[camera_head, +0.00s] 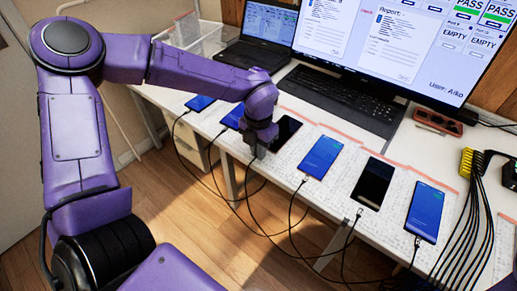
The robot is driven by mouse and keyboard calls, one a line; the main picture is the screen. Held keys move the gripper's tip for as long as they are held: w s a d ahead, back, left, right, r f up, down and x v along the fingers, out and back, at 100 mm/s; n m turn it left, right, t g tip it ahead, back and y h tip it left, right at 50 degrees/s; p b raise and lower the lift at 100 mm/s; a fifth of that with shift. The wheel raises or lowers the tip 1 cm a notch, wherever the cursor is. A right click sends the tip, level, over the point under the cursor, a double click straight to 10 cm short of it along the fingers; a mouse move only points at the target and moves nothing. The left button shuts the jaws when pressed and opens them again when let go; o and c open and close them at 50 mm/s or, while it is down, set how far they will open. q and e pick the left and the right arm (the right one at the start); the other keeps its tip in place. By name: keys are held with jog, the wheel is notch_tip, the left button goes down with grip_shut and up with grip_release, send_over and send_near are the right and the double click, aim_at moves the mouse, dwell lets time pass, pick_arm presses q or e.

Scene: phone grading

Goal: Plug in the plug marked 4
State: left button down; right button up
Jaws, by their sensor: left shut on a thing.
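My left gripper (258,148) points down at the front edge of the desk, beside the lower left end of a dark-screened phone (286,131). It is shut on a cable plug, which the fingers mostly hide; a black cable hangs below. I cannot read any number on it, nor tell whether it touches the phone's port. Other phones lie in the row: blue-lit ones (200,103), (320,157), (425,211) and a dark one (372,183). A blue-lit phone (232,118) is partly behind my gripper. My right gripper is not in view.
A yellow connector block (466,163) with several black cables stands at the right. A keyboard (342,98), a monitor (395,40) and a laptop (262,38) stand behind the phones. Black cables (293,215) hang in loops over the front edge.

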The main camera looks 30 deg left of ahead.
pick_arm(q)
jog(key=shift+w+p, duration=0.15)
jog(key=shift+p, duration=0.45)
dwell(1.3)
jog(key=c, duration=1.1)
grip_release()
jog(key=r+p, duration=0.2)
jog(key=s+r+p, duration=0.1)
jog(key=r+p, duration=0.2)
